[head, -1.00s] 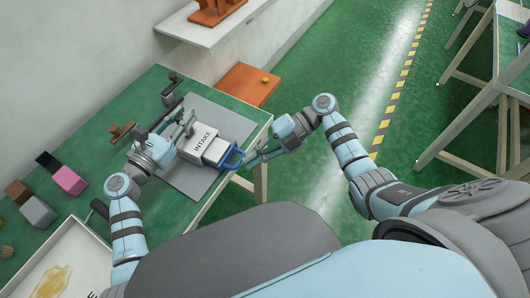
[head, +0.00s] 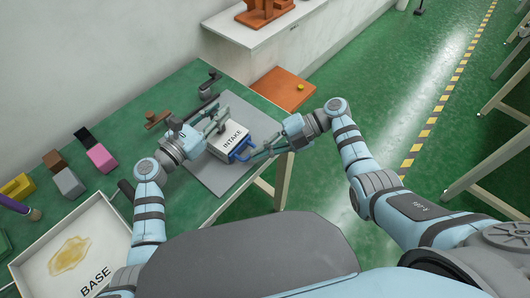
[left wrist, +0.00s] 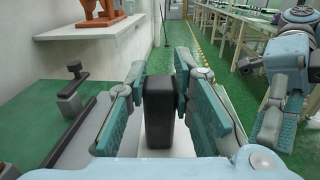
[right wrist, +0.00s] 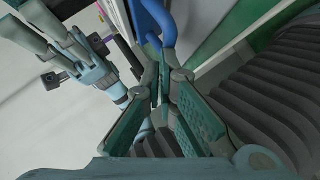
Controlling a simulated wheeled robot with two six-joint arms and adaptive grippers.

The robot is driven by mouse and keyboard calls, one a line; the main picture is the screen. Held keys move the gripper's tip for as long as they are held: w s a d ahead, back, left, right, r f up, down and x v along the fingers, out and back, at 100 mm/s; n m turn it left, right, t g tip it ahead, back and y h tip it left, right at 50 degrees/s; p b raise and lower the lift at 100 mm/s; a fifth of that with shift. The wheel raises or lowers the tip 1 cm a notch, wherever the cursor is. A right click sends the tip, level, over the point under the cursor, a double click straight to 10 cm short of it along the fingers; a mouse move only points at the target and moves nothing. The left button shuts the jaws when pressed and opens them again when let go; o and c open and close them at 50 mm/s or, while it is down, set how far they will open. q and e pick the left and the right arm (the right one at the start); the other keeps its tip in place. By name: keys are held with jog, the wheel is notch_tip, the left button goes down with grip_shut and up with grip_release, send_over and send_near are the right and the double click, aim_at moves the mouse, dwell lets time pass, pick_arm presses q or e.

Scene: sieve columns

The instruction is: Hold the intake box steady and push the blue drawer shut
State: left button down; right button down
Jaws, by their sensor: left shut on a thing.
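The white intake box (head: 229,136), lettered INTAKE, sits on a grey mat on the green table. The blue drawer (head: 240,153) shows at its front right, its blue front close against the box. The blue handle shows at the top of the right wrist view (right wrist: 155,22). My left gripper (head: 217,117) is at the box's far left side, shut on a black upright handle (left wrist: 159,115) that seems to belong to the box. My right gripper (head: 253,154) is shut and empty, its fingertips at or very near the drawer front. I cannot tell whether they touch.
The grey mat (head: 205,170) has bare room left of the box. A white BASE tray (head: 120,232) lies at the front left. Pink (head: 101,157), grey (head: 68,183) and brown blocks stand at the left. An orange board (head: 283,88) lies beyond the table.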

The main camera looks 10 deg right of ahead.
pick_arm(q)
jog(key=shift+f, duration=0.1)
jog(key=c, duration=1.3)
grip_release()
pick_arm(e)
jog(key=s+r+v, duration=0.1)
jog(key=s+v, duration=0.1)
jog(key=v, duration=1)
jog(key=shift+d+r, duration=0.15)
jog(key=shift+r, duration=0.1)
jog(key=shift+s, duration=0.15)
